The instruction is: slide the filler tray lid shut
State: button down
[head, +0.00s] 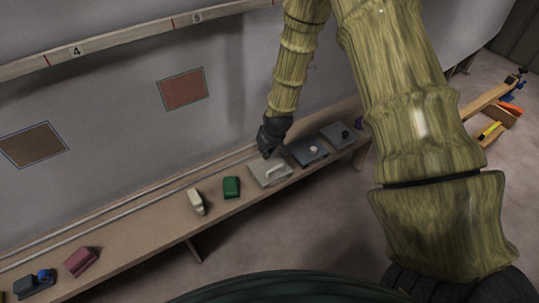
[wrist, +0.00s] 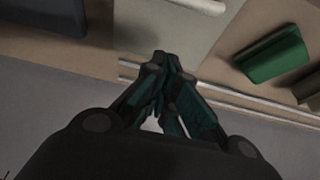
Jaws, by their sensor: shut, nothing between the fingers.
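Three flat lidded trays stand side by side on the bench; I cannot tell which is the filler tray. The nearest to my gripper has a pale grey lid (head: 262,178) with a white bar handle (head: 275,170). A blue-grey lid (head: 300,156) with a white knob and a grey lid (head: 330,131) with a dark knob are to its right. My gripper (head: 266,154) is shut and empty at the wall-side edge of the pale lid. In the wrist view, the fingertips (wrist: 167,58) overlap that lid (wrist: 175,25); contact is unclear. The handle (wrist: 205,5) is partly cut off.
A green block (head: 231,187), a cream object (head: 196,202), a maroon block (head: 81,261) and a blue object (head: 43,277) lie along the narrow bench (head: 150,225). Two thin rails (head: 150,207) run along its wall side. The wall rises close behind.

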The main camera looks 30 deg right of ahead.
jog(key=shift+s+a+r, duration=0.15)
jog(key=shift+s+r, duration=0.05)
jog(key=shift+r, duration=0.3)
jog(key=v, duration=0.9)
jog(key=shift+s+d+b, duration=0.15)
jog(key=shift+d+b, duration=0.15)
jog(key=shift+b, duration=0.15)
jog(key=s+a+f+g, duration=0.1)
jog(key=s+a+f, duration=0.1)
jog(key=s+f, duration=0.5)
jog(key=s+a+f+m+g, duration=0.1)
jog(key=s+a+f, duration=0.2)
jog(key=s+f, duration=0.5)
jog(key=s+a+f+g, duration=0.2)
jog(key=s+f, duration=0.6)
jog(key=s, duration=1.3)
jog(key=shift+s+a+m, duration=0.4)
jog(key=shift+f, duration=0.1)
